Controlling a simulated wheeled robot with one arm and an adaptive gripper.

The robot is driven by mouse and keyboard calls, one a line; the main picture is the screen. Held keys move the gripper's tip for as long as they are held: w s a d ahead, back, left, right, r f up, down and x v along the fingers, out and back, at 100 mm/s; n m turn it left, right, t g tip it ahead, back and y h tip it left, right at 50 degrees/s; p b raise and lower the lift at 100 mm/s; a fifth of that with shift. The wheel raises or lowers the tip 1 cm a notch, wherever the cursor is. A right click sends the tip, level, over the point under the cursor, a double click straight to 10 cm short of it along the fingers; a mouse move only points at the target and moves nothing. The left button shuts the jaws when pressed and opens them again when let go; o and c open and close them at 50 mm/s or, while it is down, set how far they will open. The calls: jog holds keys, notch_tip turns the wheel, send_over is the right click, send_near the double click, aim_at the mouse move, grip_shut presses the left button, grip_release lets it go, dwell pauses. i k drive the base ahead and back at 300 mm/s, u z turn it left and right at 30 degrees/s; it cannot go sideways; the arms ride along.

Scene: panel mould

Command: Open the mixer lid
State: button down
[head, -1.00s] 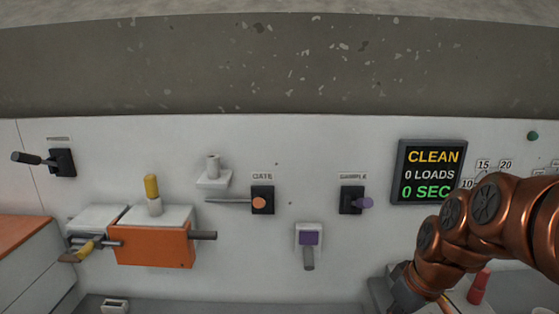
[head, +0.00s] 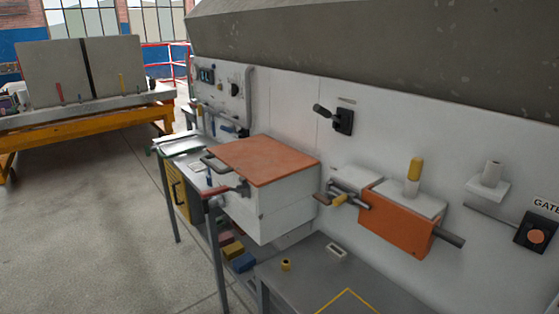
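A dark bar handle (head: 214,163) sticks out from the lid's left edge. A lever with a red grip (head: 228,190) sits on the box's left side below the lid. My gripper and arm are out of view.
An orange block with a rod (head: 403,220) and a black lever switch (head: 342,120) are on the panel to the right. A grey table (head: 310,275) lies below. Coloured blocks (head: 238,258) sit under the box. Open floor (head: 90,220) is at left.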

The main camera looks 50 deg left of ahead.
aim_at(260, 160)
jog(key=u, duration=3.05)
jog(key=i, duration=0.75)
jog(key=u, duration=0.4)
jog(key=i, duration=0.9)
jog(key=z, duration=0.45)
